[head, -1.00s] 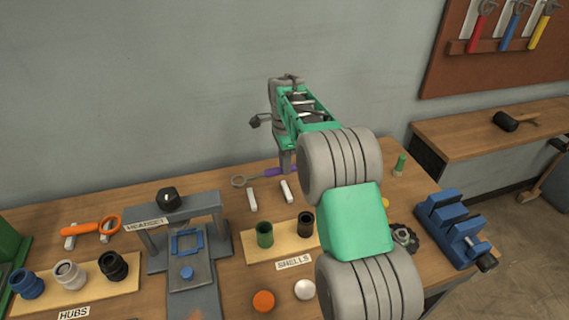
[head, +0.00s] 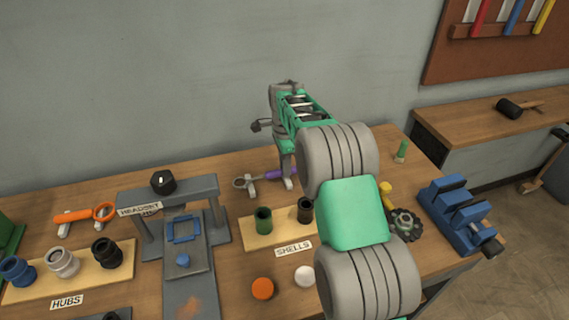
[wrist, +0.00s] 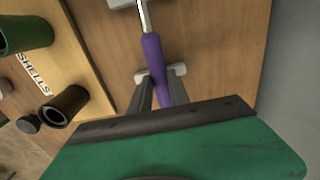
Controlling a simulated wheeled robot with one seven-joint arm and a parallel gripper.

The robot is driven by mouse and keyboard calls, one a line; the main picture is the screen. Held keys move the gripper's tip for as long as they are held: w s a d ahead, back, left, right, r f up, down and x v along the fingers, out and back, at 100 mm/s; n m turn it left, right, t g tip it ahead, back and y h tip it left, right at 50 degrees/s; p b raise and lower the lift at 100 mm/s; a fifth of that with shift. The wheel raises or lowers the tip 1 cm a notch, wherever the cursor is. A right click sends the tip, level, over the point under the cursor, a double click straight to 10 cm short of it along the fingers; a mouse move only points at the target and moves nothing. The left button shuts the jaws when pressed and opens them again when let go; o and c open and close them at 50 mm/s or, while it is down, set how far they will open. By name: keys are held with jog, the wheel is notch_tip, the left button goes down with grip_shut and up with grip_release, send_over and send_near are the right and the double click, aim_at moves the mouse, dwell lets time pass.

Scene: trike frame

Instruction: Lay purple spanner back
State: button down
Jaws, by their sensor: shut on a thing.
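The purple spanner has a purple handle (head: 279,174) and a bare metal ring end (head: 240,183) pointing left in the head view. I cannot tell whether the spanner fully touches both rests.
The shells board (head: 255,238) with green and black cups stands just in front. The headset press (head: 175,200) is to the left, with an orange spanner (head: 75,216) beyond. A blue vise (head: 455,220) is at right. The wall is close behind.

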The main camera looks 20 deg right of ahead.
jog(key=shift+f, duration=0.15)
jog(key=c, duration=1.1)
grip_release()
jog(key=shift+c, duration=0.2)
notch_tip(320, 180, up, 7)
jog(key=shift+r+b, duration=0.1)
jog(key=shift+b, duration=0.35)
jog(key=shift+r, duration=0.35)
